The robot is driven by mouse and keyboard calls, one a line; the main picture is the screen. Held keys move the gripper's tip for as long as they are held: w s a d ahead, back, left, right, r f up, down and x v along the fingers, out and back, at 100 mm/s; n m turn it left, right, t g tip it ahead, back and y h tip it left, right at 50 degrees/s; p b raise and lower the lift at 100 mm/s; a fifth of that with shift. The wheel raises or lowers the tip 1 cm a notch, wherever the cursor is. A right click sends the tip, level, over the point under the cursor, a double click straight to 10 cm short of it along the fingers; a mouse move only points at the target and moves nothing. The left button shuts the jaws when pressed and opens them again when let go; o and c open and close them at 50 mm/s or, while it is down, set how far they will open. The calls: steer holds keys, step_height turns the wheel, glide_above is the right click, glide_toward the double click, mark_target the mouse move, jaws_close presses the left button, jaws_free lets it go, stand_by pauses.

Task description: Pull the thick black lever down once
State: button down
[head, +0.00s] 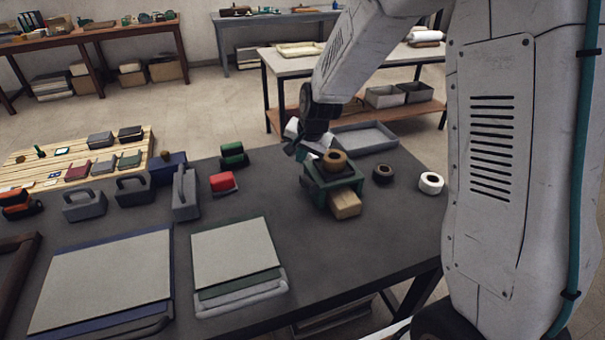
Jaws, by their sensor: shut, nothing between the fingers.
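My gripper (301,151) hangs at the end of my arm, just above the back left corner of a dark green boxy device (316,186) on the dark table. The gripper looks small and dark here; its fingers are shut with nothing held. It overlaps the device in the picture, so I cannot tell whether they touch. A brown ring-shaped roll (335,160) sits on top of the device, and a pale wooden block (346,205) sticks out at its front. I cannot make out a thick black lever; it may be hidden behind the gripper or arm.
A dark roll (383,173) and a white roll (431,183) lie right of the device. A grey tray (365,137) lies behind it. A red block (223,182) and grey handled tools (185,192) stand left. Large boards (236,252) lie at front left. The table (345,255) before the device is clear.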

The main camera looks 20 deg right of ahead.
mark_target(304, 176)
steer(key=shift+s+f, duration=0.25)
steer(key=shift+f, duration=0.35)
stand_by(1.6)
steer(key=shift+s+f, duration=0.15)
steer(key=shift+f, duration=0.25)
steer(key=shift+s+f, duration=0.45)
steer(key=shift+f, duration=0.35)
steer(key=shift+s+f, duration=0.4)
steer(key=shift+f, duration=0.35)
stand_by(1.6)
steer(key=shift+w+r, duration=0.15)
steer(key=shift+r, duration=1)
steer(key=shift+w+r, duration=0.4)
steer(key=shift+r, duration=0.45)
steer(key=shift+w+r, duration=0.35)
steer(key=shift+r, duration=0.45)
steer(key=shift+w+r, duration=0.4)
steer(key=shift+r, duration=0.45)
